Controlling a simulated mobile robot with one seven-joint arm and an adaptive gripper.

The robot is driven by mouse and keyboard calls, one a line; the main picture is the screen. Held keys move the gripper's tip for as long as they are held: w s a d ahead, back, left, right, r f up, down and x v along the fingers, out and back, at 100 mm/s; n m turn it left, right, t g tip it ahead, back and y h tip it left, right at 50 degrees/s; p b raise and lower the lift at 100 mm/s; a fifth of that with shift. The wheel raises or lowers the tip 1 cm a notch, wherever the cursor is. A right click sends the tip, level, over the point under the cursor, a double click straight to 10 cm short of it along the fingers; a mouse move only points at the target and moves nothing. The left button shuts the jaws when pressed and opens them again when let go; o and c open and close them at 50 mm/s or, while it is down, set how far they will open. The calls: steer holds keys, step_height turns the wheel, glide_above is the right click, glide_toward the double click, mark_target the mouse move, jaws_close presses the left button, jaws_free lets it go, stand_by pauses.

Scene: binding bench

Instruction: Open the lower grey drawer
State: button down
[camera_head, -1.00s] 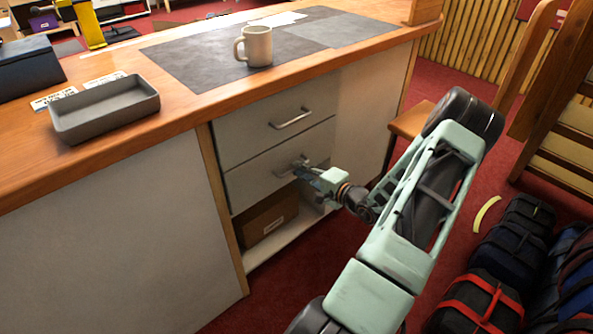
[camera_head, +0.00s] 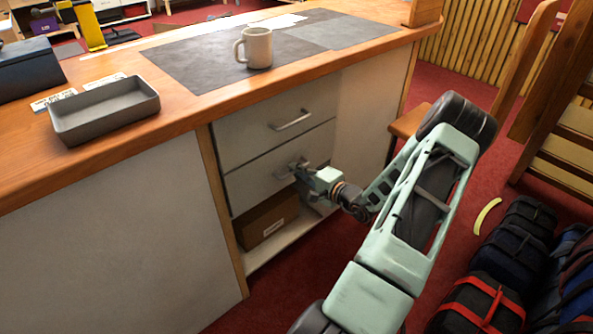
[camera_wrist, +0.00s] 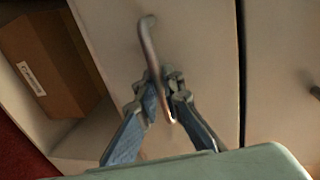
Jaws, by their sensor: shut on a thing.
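The lower grey drawer (camera_head: 252,182) is in the bench cabinet, under the upper drawer (camera_head: 250,135). Its front looks about flush with the upper one in the head view. Its bar handle (camera_wrist: 147,40) runs between my fingers in the wrist view, and its far end shows above them. My gripper (camera_wrist: 160,84) is shut on this handle, with one finger on each side. In the head view my gripper (camera_head: 301,166) is at the drawer front and hides part of the handle and the drawer's right side.
A cardboard box (camera_head: 268,218) stands on the open shelf below the drawer. A grey tray (camera_head: 104,112) and a mug (camera_head: 257,48) stand on the benchtop (camera_head: 185,105). Bags (camera_head: 478,305) lie on the floor at right. Red carpet in front of the cabinet is clear.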

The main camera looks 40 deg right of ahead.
steer(key=f+b+v, duration=0.1)
steer(key=f+v, duration=0.1)
steer(key=v, duration=1.1)
steer(key=s+f+b+v, duration=0.1)
steer(key=f+b+v, duration=0.1)
steer(key=v, duration=1.1)
steer(key=shift+s+d+f, duration=0.25)
steer(key=shift+f, duration=0.4)
steer(key=c, duration=2.3)
jaws_free()
steer(key=shift+c, duration=0.2)
steer(key=v, duration=1.2)
steer(key=shift+w, duration=0.1)
